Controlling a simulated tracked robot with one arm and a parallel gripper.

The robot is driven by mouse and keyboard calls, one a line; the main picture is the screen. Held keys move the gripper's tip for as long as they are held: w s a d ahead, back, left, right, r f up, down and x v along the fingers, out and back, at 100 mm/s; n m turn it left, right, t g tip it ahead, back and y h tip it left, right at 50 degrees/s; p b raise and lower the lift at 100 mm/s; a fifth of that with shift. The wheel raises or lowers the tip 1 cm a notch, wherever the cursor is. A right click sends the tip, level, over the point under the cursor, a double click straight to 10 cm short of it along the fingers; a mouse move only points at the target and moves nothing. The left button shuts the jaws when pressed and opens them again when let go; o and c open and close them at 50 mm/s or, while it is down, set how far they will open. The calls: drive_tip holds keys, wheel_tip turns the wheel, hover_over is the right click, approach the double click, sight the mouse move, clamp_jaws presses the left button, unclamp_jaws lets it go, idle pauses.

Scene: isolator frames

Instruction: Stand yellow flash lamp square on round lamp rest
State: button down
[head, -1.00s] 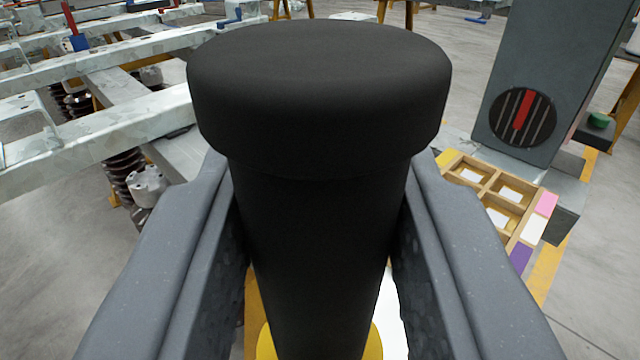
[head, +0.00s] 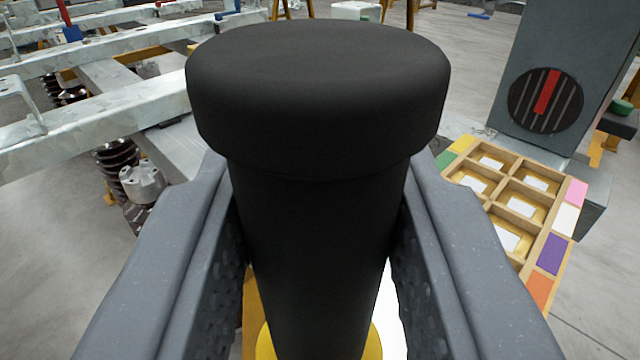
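My gripper (head: 318,230) is shut on a black, cylindrical body with a wide flat cap, the flash lamp (head: 318,90). The lamp stands upright between the two grey fingers and fills the middle of the view. A yellow part (head: 265,343) of it shows at the bottom, below the black body. What lies directly under the lamp is mostly hidden by it and the fingers. I cannot make out a round lamp rest for certain in this view.
A wooden compartment tray (head: 510,205) with coloured labels lies at the right. Behind it stands a grey cabinet (head: 572,60) with a round, red-barred dial (head: 546,102). Pale metal frames (head: 95,125) with dark ribbed insulators fill the left. Grey floor shows between.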

drive_tip(key=shift+r, duration=0.1)
drive_tip(key=c, duration=1.1)
unclamp_jaws()
drive_tip(key=s, duration=1.2)
drive_tip(key=shift+a+p, duration=0.4)
drive_tip(key=shift+a, duration=0.05)
